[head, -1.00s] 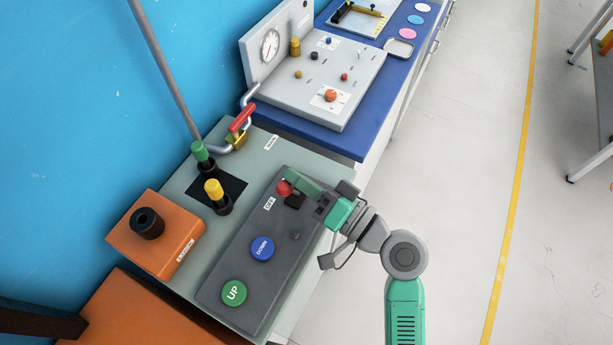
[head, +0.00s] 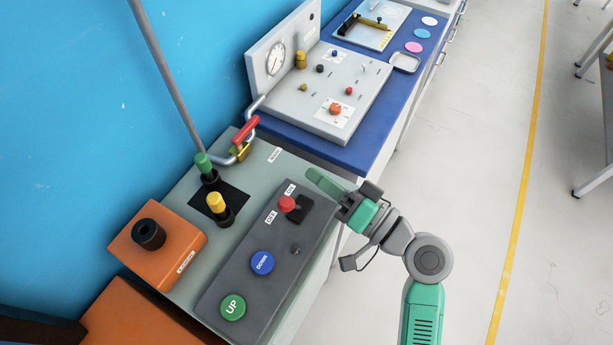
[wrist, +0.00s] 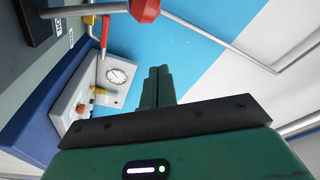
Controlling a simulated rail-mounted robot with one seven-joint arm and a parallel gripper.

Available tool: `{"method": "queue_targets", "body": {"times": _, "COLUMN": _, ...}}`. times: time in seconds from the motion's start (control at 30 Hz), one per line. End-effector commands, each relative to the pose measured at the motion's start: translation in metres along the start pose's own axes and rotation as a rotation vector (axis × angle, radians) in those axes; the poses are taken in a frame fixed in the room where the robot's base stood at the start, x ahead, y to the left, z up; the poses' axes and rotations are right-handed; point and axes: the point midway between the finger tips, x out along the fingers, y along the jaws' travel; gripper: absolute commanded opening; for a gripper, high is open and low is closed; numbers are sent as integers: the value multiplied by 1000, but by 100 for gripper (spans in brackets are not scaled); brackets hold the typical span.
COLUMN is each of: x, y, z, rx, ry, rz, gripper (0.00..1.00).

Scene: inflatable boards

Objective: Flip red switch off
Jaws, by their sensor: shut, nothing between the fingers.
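The red switch (head: 287,203) is a red-tipped lever on a black base in the dark grey control panel (head: 238,281). Its knob leans left of the base, between the OFF label (head: 271,216) and the ON label (head: 290,188); which setting it is in I cannot tell. In the wrist view, its red knob (wrist: 145,10) and grey shaft show at the top. My gripper (head: 318,178) is shut and empty, just beyond the switch to its upper right in the head view, apart from it. Its closed fingers (wrist: 157,86) also show in the wrist view.
The panel also has blue DOWN (head: 262,262) and green UP (head: 233,307) buttons. Left of it stand yellow (head: 217,203) and green (head: 203,163) levers and an orange box (head: 172,255). A gauge board (head: 325,95) lies beyond.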

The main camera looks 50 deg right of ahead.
Motion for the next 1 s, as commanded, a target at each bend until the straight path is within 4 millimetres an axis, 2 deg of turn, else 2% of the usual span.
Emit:
{"method": "queue_targets", "body": {"times": 0.1, "x": -29, "y": 1, "z": 1, "rx": 2, "ry": 1, "rz": 4, "gripper": 0}}
{"method": "queue_targets", "body": {"times": 0.33, "x": -63, "y": 0, "z": 1, "rx": 2, "ry": 1, "rz": 1, "gripper": 0}}
{"method": "queue_targets", "body": {"times": 0.5, "x": -71, "y": 0, "z": 1, "rx": 1, "ry": -1, "rz": 0, "gripper": 0}}
{"method": "queue_targets", "body": {"times": 1.0, "x": -71, "y": 0, "z": 1, "rx": 1, "ry": 0, "rz": 0, "gripper": 0}}
